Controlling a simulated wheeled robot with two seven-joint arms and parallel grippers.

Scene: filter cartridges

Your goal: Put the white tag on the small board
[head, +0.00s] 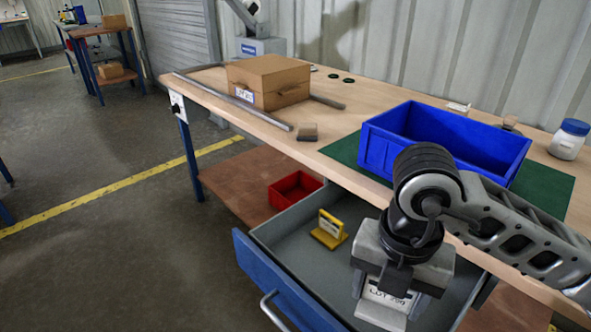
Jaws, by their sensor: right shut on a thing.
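The white tag (382,313), a white base with an upright card lettered LOT, is at the open drawer in the lower right. My right gripper (391,287) points down and is shut on its card. The fingers hide part of the card, and I cannot tell whether the base touches the drawer floor. A yellow tag (331,233) of like form stands in the drawer to the left. I cannot say for sure which thing is the small board; a small brown-grey block (307,132) lies near the bench's front edge. My left gripper is out of view.
The grey drawer (290,255) is pulled out under the bench (340,140). A blue bin (450,138) stands on a green mat (345,150). A cardboard box (268,82), metal bars and a white jar (568,140) are on the bench. A red bin (293,190) sits on the lower shelf.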

